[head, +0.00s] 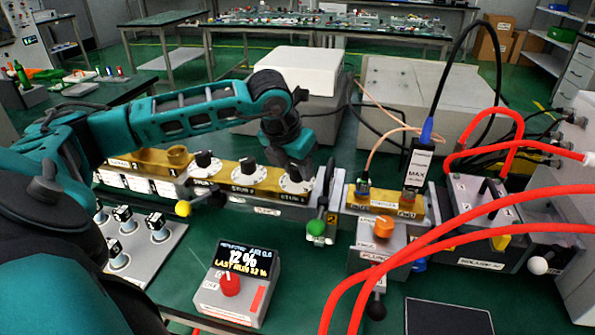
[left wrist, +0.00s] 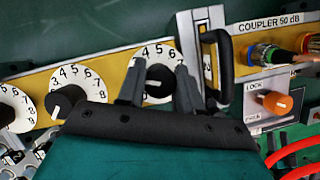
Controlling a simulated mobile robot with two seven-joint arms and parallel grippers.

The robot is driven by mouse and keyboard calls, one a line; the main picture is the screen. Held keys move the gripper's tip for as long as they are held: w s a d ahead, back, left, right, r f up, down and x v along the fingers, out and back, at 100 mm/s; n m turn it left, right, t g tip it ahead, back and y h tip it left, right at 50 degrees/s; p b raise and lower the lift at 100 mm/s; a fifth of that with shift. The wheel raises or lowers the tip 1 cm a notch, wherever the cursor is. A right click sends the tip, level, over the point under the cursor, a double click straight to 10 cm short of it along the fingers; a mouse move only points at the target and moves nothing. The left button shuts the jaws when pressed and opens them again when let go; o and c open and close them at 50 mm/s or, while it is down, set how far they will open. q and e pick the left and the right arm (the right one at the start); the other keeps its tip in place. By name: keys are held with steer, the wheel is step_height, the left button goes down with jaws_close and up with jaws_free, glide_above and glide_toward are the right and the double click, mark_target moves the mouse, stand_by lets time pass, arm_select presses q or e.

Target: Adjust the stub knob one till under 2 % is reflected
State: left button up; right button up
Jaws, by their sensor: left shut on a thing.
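Three black stub knobs on white numbered dials stand in a row on the brass waveguide. The rightmost is the knob (left wrist: 158,80) at the end nearest the coupler; its label in the head view is too small to read surely. My left gripper (head: 298,170) reaches down over this knob and is shut on it. In the left wrist view its two fingers (left wrist: 158,92) stand on either side of the knob. The middle knob (head: 248,170) and left knob (head: 205,160) are free. The meter display (head: 245,262) reads 12 %, with 12 % also on its last-run line. My right gripper is not in view.
A black handle (left wrist: 217,62) stands close right of the gripped knob. An orange lock knob (head: 383,227) and a green ball lever (head: 316,228) lie farther right. Thick red hoses (head: 420,250) cross the right side. A red knob (head: 230,284) sits on the meter box.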

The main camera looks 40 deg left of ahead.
arm_select(q)
steer(key=shift+f+m+h+b, duration=0.1)
steer(key=shift+m+h+b, duration=0.35)
steer(key=shift+m, duration=0.45)
steer(key=m+h, duration=0.1)
steer(key=m, duration=0.1)
steer(key=shift+m+b, duration=0.3)
steer(key=shift+m, duration=0.1)
steer(key=m+h, duration=0.1)
steer(key=m, duration=0.1)
steer(key=shift+m, duration=0.3)
steer(key=m+g+h, duration=0.1)
steer(key=m, duration=0.2)
steer(key=shift+r+p, duration=0.2)
steer(key=shift+p, duration=0.1)
steer(key=shift+m+g+h, duration=0.25)
steer(key=shift+m+g, duration=0.15)
steer(key=shift+m, duration=0.9)
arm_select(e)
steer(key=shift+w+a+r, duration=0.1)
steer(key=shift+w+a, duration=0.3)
arm_select(q)
steer(key=shift+m, duration=0.4)
steer(key=o, duration=1)
steer(key=shift+f, duration=0.1)
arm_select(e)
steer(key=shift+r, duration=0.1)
